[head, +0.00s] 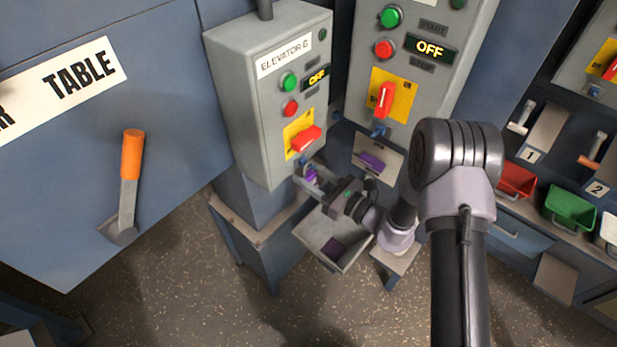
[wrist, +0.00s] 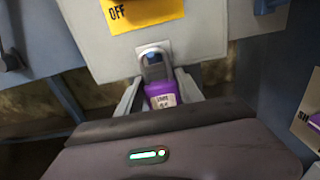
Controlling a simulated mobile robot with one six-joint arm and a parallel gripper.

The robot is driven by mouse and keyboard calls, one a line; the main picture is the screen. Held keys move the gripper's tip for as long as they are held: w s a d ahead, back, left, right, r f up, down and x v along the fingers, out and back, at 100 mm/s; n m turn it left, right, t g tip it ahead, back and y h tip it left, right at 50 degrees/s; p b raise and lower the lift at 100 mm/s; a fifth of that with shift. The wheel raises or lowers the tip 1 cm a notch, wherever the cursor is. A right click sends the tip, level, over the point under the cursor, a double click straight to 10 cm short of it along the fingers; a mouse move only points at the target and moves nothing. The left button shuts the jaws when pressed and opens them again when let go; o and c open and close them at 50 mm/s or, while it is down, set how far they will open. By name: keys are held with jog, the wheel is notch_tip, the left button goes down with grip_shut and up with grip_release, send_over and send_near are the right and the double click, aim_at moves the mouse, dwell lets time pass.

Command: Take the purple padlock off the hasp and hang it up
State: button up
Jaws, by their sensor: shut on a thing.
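The purple padlock (wrist: 163,95) hangs at the hasp (wrist: 153,55) under the yellow OFF plate in the wrist view, its shackle up at the hasp. In the head view the padlock (head: 311,176) is small, below the red handle of the left grey box. My gripper (head: 319,175) reaches it from the right and below. In the wrist view the fingers of my gripper (wrist: 160,92) are shut on the padlock's body from both sides. Whether the shackle is still through the hasp cannot be told clearly.
The left grey box (head: 245,110) reads OFF. A second grey box (head: 415,90) with a red handle stands to its right. An open bin (head: 325,225) with something purple inside is below. Another purple item (head: 371,161) sits on a plate behind my wrist. Coloured bins (head: 570,212) are at right.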

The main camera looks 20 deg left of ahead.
grip_shut()
jog(key=shift+r, duration=0.25)
jog(key=r+p+v, duration=0.1)
jog(key=p+v, duration=0.2)
jog(key=v, duration=1.4)
jog(key=w+d+r+m+t+h+b, duration=0.1)
jog(key=d+m+t+h+b, duration=0.1)
jog(key=d+m+t+h, duration=0.2)
jog(key=w+d+m+t+h+b, duration=0.1)
jog(key=d+m+t+h, duration=0.3)
jog(key=d, duration=0.6)
jog(key=shift+w+d+r+t+b, duration=0.3)
jog(key=shift+r+t+b, duration=0.1)
jog(key=shift+t+b, duration=0.1)
jog(key=shift+w+a, duration=0.1)
